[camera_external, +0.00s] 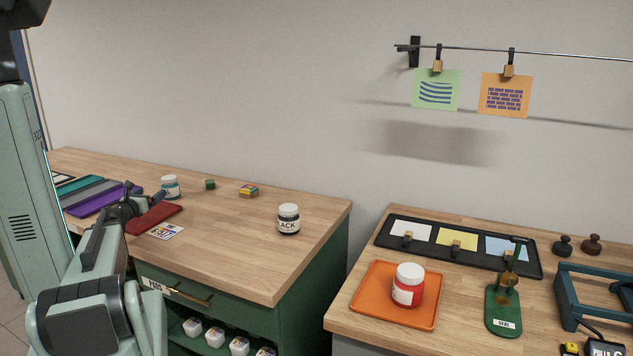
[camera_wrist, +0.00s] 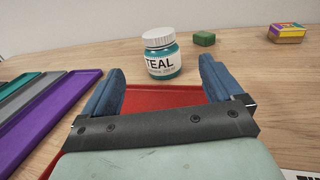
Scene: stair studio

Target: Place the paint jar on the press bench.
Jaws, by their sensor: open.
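A teal paint jar (camera_external: 170,187) with a white lid stands upright on the left wooden bench (camera_external: 235,235). In the wrist view the teal jar (camera_wrist: 162,55), labelled TEAL, is just beyond and between my fingertips. My gripper (camera_external: 160,197) is open and empty, low over a red tray (camera_external: 155,218); it also shows in the wrist view (camera_wrist: 163,72). A black paint jar (camera_external: 288,219) stands near the left bench's right end. A red paint jar (camera_external: 408,285) stands on an orange tray (camera_external: 368,300) on the right bench (camera_external: 345,318).
A green block (camera_external: 210,184) and a colourful small box (camera_external: 249,190) sit right of the teal jar. Purple, grey and teal trays (camera_external: 100,200) lie left. The right bench holds a black swatch tray (camera_external: 385,240), a green stamping tool (camera_external: 503,318) and a blue frame (camera_external: 565,290). A gap separates the benches.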

